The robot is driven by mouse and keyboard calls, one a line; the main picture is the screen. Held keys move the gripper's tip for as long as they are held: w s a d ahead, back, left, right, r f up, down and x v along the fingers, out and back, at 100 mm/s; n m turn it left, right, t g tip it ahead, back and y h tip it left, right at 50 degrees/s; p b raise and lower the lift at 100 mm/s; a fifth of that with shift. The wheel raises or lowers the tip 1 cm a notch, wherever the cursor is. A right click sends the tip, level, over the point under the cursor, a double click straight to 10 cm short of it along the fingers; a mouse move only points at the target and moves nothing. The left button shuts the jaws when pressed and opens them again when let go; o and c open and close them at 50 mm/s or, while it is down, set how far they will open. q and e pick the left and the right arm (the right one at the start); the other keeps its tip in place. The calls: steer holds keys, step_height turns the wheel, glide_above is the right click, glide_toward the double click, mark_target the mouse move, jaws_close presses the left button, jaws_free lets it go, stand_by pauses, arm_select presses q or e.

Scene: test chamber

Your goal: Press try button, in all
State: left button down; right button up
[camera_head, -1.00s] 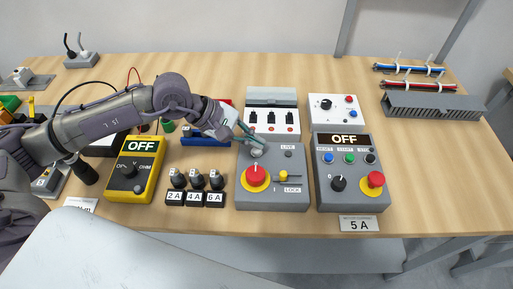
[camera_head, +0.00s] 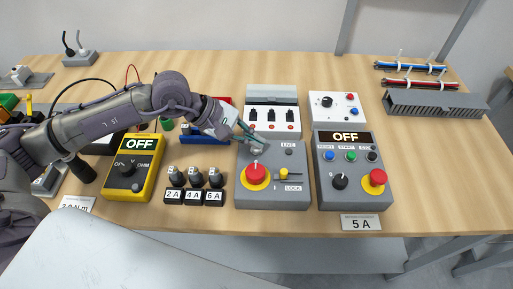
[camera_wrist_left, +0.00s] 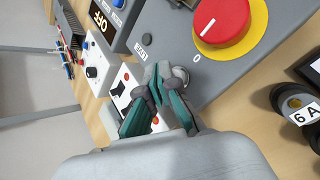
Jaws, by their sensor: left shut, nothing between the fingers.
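A grey control box (camera_head: 289,198) stands in the middle of the table, with a red knob on a yellow disc (camera_head: 256,173), a small yellow lever (camera_head: 284,175) and a dark LIVE lamp (camera_head: 289,151). A small round silver-grey button (camera_head: 256,150) sits above the red knob; no TRY lettering is readable on it. My left gripper (camera_head: 257,142) is shut and empty, its fingertips right at this button. In the left wrist view the fingertips (camera_wrist_left: 165,80) partly hide the button (camera_wrist_left: 182,74); I cannot tell whether they touch it. The right gripper is out of view.
A panel reading OFF (camera_head: 349,190) with several buttons stands to the right. A yellow meter (camera_head: 145,187) and fuses marked 2A, 4A, 6A (camera_head: 195,197) stand to the left. A white switch panel (camera_head: 274,113) is just behind.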

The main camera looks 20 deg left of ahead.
mark_target(254, 148)
arm_select(q)
steer(key=shift+f+b, duration=0.6)
steer(key=shift+b, duration=0.15)
stand_by(0.9)
stand_by(0.4)
steer(key=shift+r, duration=0.95)
steer(key=shift+r+p, duration=0.1)
steer(key=shift+p, duration=0.2)
steer(key=shift+r+p, duration=0.9)
steer(key=shift+r, duration=1.5)
